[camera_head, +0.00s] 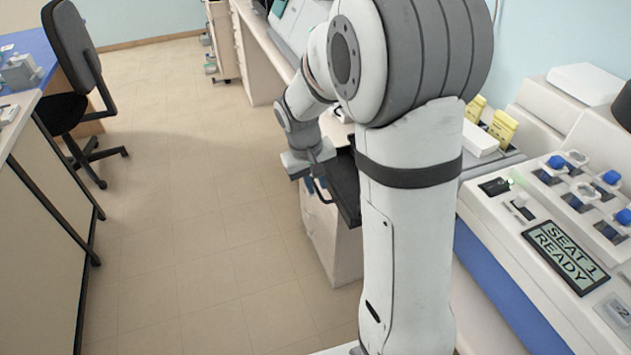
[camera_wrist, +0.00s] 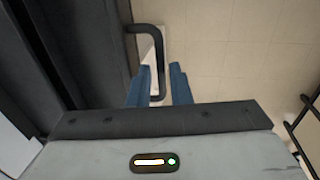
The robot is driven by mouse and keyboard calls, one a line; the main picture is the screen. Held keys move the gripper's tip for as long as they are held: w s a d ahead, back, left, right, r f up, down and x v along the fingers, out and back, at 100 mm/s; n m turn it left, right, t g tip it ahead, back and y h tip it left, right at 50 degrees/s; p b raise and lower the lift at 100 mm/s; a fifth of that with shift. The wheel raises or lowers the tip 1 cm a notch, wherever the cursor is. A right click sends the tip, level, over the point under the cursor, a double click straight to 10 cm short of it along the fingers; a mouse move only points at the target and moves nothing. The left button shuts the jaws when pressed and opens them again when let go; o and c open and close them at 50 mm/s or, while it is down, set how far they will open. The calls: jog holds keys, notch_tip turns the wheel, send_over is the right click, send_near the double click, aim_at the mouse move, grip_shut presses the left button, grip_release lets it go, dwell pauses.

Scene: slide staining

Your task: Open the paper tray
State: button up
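The paper tray (camera_head: 345,188) is a dark, box-like part beside the bench, partly hidden behind my arm. In the wrist view its dark surface (camera_wrist: 85,45) fills the upper left. A black bar handle (camera_wrist: 159,50) stands out from its side, and it also shows in the head view (camera_head: 321,190). My gripper (camera_wrist: 160,70) has two blue fingers, one on each side of the handle's bar. The fingers are apart, with gaps to the bar visible. In the head view my gripper (camera_head: 309,182) is at the tray's left side. How far out the tray is cannot be told.
A staining machine (camera_head: 545,225) with a screen reading "SEAT 1 READY" stands at the right. Yellow boxes (camera_head: 503,127) sit behind it. A black office chair (camera_head: 75,70) and a blue-topped table (camera_head: 30,45) are at the left. The tiled floor (camera_head: 190,200) between is clear.

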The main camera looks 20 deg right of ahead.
jog(key=shift+f, duration=0.1)
grip_shut()
